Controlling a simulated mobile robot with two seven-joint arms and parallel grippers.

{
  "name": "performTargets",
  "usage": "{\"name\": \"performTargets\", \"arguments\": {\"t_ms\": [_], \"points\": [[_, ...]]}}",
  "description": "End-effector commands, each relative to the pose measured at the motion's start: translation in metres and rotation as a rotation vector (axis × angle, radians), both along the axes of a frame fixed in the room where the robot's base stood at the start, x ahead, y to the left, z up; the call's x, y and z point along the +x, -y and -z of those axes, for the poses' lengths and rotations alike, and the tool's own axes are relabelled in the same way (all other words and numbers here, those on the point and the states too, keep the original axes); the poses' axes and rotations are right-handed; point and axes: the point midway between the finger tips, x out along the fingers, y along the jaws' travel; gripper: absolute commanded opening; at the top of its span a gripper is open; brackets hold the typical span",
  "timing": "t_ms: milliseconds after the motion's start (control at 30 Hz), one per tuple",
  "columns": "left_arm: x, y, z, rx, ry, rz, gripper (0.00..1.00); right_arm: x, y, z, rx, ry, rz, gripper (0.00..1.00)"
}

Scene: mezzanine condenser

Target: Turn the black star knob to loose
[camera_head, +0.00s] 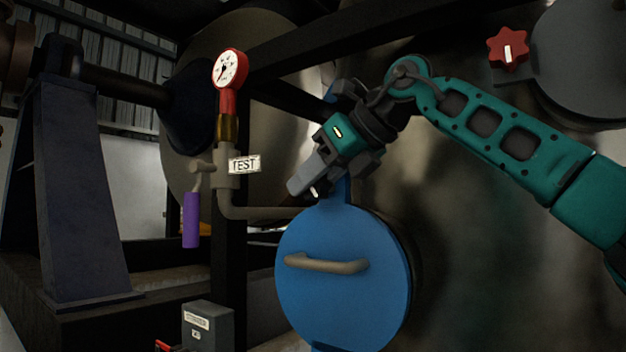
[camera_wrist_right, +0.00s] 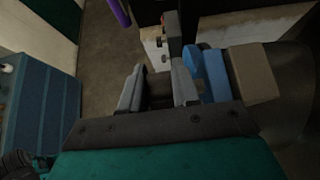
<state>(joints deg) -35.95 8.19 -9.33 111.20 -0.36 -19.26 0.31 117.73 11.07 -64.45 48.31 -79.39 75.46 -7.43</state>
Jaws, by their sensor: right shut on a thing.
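My right gripper (camera_head: 306,188) reaches in from the right, just above the blue round cover (camera_head: 325,240). Its fingers are closed in on a dark thing (camera_wrist_right: 160,92) that shows between them in the right wrist view. I take this to be the black star knob, but the fingers hide most of it and its star shape cannot be made out. A small white mark shows at the fingertips in the head view. The right gripper also shows in the right wrist view (camera_wrist_right: 158,90). My left gripper is not in view.
A red star knob (camera_head: 508,50) sits at the upper right. A red gauge (camera_head: 230,69) stands on a pipe with a TEST tag (camera_head: 244,164) and a purple-handled valve (camera_head: 191,220). The blue cover carries a tan handle (camera_head: 327,264). A grey box (camera_head: 208,325) stands below.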

Motion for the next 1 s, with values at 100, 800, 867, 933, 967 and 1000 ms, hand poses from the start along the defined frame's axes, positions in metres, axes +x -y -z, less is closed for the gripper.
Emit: {"name": "performTargets", "arguments": {"t_ms": [100, 800, 867, 933, 967, 1000], "points": [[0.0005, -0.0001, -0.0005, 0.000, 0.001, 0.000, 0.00, 0.0001, 0.0000, -0.0017, -0.010, -0.005, 0.000, 0.00], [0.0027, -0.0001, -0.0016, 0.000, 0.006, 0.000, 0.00, 0.0003, 0.0000, -0.0010, -0.015, -0.009, 0.000, 0.51], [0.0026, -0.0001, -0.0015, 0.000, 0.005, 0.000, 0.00, 0.0003, 0.0000, -0.0008, -0.014, -0.010, 0.001, 0.51], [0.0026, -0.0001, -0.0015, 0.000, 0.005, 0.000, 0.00, 0.0003, 0.0000, -0.0006, -0.014, -0.010, 0.001, 0.51], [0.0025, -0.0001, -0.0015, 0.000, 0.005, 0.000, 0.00, 0.0003, 0.0000, -0.0006, -0.014, -0.010, 0.001, 0.51], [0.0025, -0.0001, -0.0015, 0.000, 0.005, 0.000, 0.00, 0.0004, 0.0000, -0.0005, -0.015, -0.010, 0.001, 0.51]]}}
